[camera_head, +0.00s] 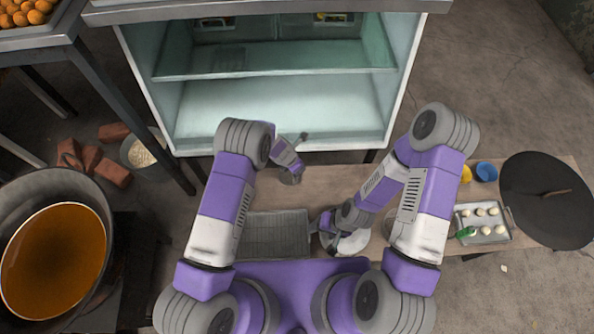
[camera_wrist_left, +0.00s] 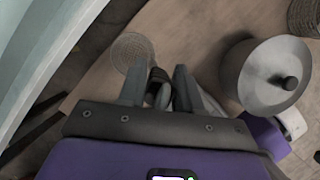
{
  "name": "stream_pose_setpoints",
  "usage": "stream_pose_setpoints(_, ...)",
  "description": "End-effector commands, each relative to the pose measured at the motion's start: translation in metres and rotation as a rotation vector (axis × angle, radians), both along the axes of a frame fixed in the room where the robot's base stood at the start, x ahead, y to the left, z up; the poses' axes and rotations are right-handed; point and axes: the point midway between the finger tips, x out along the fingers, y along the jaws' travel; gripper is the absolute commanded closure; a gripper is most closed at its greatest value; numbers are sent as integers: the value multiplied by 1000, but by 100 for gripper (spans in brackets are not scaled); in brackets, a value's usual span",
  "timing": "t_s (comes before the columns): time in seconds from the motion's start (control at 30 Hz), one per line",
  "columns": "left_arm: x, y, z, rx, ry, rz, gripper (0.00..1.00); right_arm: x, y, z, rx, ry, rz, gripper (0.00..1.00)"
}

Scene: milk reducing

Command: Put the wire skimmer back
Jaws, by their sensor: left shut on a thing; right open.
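The wire skimmer's round mesh (camera_wrist_left: 132,53) shows in the left wrist view, just beyond my left gripper (camera_wrist_left: 158,80). The gripper is shut on a dark, narrow piece between its fingers, which looks like the skimmer's handle. The mesh overlaps the table edge in that view. In the head view my left gripper (camera_head: 291,170) is over the back part of the table, and I cannot make out the skimmer clearly there. My right gripper (camera_head: 326,228) is open, low over the table beside a pale metal lidded pot (camera_head: 352,243).
The same pot with a dark knob shows in the left wrist view (camera_wrist_left: 270,85). A grey slatted tray (camera_head: 272,232) lies on the wooden table (camera_head: 330,182). A glass cabinet (camera_head: 275,105) stands behind. A wok of orange liquid (camera_head: 55,255) is at left; a dough-ball tray (camera_head: 483,222) at right.

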Motion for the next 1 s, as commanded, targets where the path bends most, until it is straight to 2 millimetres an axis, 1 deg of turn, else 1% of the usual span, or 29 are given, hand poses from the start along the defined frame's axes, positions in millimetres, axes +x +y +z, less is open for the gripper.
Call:
stream_pose_setpoints(0.1, 0, 0, -19, -1, 1, 0, 100, 0, 0, -9, 0, 0, 0, 32)
stream_pose_setpoints(0.2, -1, 0, -32, -1, 2, -1, 100, 0, 0, -13, 0, 0, 0, 32)
stream_pose_setpoints(0.47, 0, 0, -31, -1, 0, -2, 100, 0, 0, -12, 0, 0, 0, 32)
stream_pose_setpoints(0.57, 0, 0, -34, -1, 0, -2, 100, 0, 0, -15, 0, 0, 0, 32)
stream_pose_setpoints(0.6, -1, 0, -35, -1, 1, -2, 65, 0, 0, -15, 0, 0, 0, 32)
stream_pose_setpoints(0.73, 0, 0, -34, -1, 1, -3, 45, 0, 0, -14, 0, 0, 0, 32)
stream_pose_setpoints(0.77, 0, 0, -34, -1, 1, -3, 41, 0, 0, -14, 0, 0, 0, 32)
stream_pose_setpoints(1.0, 0, 0, -34, -1, 1, -3, 41, 0, 0, -14, 0, 0, 0, 32)
